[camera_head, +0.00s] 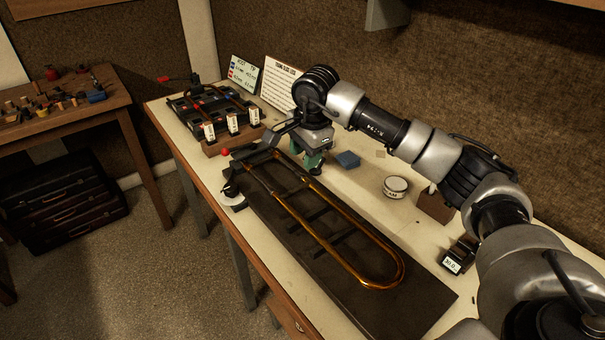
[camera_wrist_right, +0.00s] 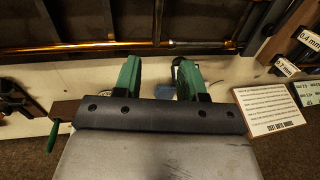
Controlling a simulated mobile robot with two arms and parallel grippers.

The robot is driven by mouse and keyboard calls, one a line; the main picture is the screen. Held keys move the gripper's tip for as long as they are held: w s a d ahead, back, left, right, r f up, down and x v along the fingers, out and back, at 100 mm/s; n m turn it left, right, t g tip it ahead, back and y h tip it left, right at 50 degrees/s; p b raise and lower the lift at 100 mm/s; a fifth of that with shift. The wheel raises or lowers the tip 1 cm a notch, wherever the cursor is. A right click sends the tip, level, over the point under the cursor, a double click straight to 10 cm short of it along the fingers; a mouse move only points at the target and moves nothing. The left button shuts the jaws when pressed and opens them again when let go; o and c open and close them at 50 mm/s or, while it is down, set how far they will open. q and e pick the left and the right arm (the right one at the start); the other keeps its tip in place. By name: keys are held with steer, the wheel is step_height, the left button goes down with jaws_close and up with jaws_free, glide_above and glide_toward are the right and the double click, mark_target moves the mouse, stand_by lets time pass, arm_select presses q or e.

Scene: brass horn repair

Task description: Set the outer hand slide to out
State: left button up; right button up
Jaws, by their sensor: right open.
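The outer hand slide (camera_head: 372,226) is a long brass U of two parallel tubes lying on a dark board (camera_head: 415,303), its bow toward the near right. In the right wrist view a brass tube (camera_wrist_right: 110,47) crosses the top, with a silvery stretch (camera_wrist_right: 200,44) to the right. My right gripper (camera_head: 314,163) is near the slide's far end, beside its right-hand tube. Its two green fingers are apart in the wrist view (camera_wrist_right: 160,74), with no tube between them. From these views I cannot tell whether a finger touches the tube. My left gripper is not in view.
A blue block (camera_head: 347,160), a round tin (camera_head: 395,187) and a small display (camera_head: 457,258) stand right of the board. A rack with labelled cards (camera_head: 232,138) and a dark tray (camera_head: 190,106) are at the far end. A round dial-like thing (camera_head: 233,199) sits at the left edge.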

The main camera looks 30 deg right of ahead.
mark_target(299, 188)
steer(key=f, duration=0.2)
steer(key=f+p, duration=0.1)
steer(key=f, duration=0.2)
steer(key=w+f, duration=0.1)
steer(key=f, duration=0.2)
steer(key=shift+a+f+p, duration=0.15)
steer(key=shift+a+p, duration=0.15)
steer(key=shift+a, duration=0.1)
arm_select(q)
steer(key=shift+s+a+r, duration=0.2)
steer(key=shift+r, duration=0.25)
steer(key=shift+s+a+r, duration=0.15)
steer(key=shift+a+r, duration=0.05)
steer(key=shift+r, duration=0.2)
arm_select(e)
steer(key=shift+w+f, duration=0.15)
steer(key=shift+f, duration=0.6)
steer(key=shift+c, duration=0.3)
jaws_close()
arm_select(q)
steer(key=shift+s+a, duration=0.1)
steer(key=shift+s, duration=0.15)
